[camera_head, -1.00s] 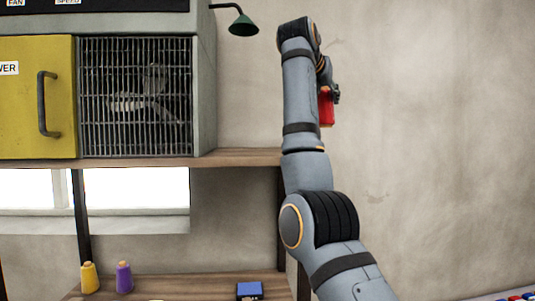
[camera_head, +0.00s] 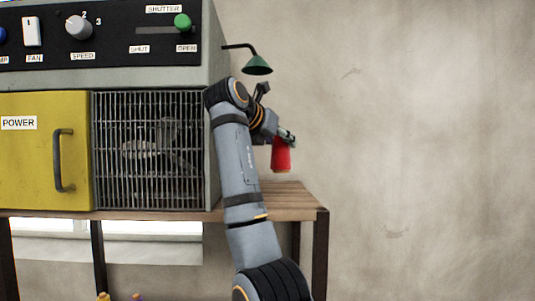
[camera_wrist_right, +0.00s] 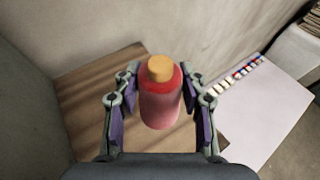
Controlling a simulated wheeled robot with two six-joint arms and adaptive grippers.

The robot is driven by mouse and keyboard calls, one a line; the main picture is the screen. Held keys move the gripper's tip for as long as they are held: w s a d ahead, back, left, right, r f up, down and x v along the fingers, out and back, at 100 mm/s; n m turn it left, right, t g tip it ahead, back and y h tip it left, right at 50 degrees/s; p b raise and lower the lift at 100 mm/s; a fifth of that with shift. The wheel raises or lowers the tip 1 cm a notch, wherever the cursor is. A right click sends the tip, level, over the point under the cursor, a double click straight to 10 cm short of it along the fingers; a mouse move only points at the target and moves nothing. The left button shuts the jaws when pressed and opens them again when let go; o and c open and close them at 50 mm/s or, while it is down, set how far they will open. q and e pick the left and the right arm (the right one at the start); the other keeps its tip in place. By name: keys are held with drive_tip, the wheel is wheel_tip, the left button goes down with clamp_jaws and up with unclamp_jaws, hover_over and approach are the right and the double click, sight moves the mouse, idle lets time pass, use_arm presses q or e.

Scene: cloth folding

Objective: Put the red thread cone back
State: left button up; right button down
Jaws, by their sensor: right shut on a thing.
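The red thread cone (camera_head: 281,155) is held upright by my right gripper (camera_head: 287,136), just right of the machine and above the right end of the wooden shelf. In the right wrist view the cone (camera_wrist_right: 161,106), with its tan top, stands between the two fingers of the gripper (camera_wrist_right: 160,92), which is shut on it. Wooden shelf surface (camera_wrist_right: 85,95) shows below and beside it. In the head view I cannot tell how high the cone is above the shelf (camera_head: 300,206). My left gripper is not in view.
The grey machine with a yellow door (camera_head: 40,165) and fan grille (camera_head: 150,150) stands left of my right arm. A yellow cone top (camera_head: 103,297) and a purple cone top (camera_head: 137,297) show at the bottom edge.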

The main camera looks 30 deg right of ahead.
drive_tip(key=a+f+p, duration=0.1)
drive_tip(key=f, duration=0.1)
drive_tip(key=w+a+f+p, duration=0.1)
drive_tip(key=f, duration=0.1)
drive_tip(key=a+f+p, duration=0.1)
drive_tip(key=f+p, duration=0.1)
drive_tip(key=shift+w+f, duration=0.1)
drive_tip(key=shift+w, duration=0.15)
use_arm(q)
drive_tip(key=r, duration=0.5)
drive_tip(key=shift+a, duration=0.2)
use_arm(e)
drive_tip(key=shift+d+f, duration=0.1)
drive_tip(key=shift+f, duration=0.3)
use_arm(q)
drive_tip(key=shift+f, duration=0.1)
use_arm(e)
drive_tip(key=c, duration=0.8)
unclamp_jaws()
drive_tip(key=shift+o, duration=0.2)
